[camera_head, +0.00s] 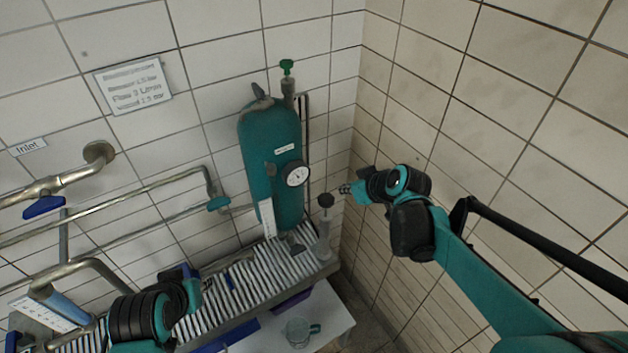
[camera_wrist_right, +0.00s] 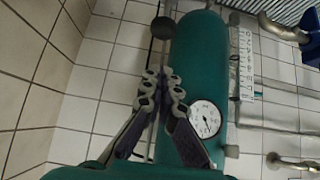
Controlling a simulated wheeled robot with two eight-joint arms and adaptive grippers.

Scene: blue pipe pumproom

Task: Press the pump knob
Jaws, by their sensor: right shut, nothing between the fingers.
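The pump knob (camera_head: 325,200) is black and round, on top of a grey upright pump cylinder (camera_head: 323,240) right of the green tank (camera_head: 258,165). In the right wrist view, the dark round knob (camera_wrist_right: 163,27) shows near the top, beyond the fingertips. My right gripper (camera_head: 345,189) is shut and empty, to the right of the knob and slightly above it in the head view, apart from it. Its closed fingers show in the right wrist view (camera_wrist_right: 163,84) in front of the tank. My left gripper (camera_head: 192,290) is at lower left, over the slatted bench; its fingers are unclear.
A gauge (camera_head: 297,174) sits on the tank, with a green valve knob (camera_head: 287,65) above. Metal pipes (camera_head: 130,192) run along the left wall. A glass mug (camera_head: 298,332) stands on a white surface below the bench. The tiled right wall (camera_head: 440,110) is close to my right arm.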

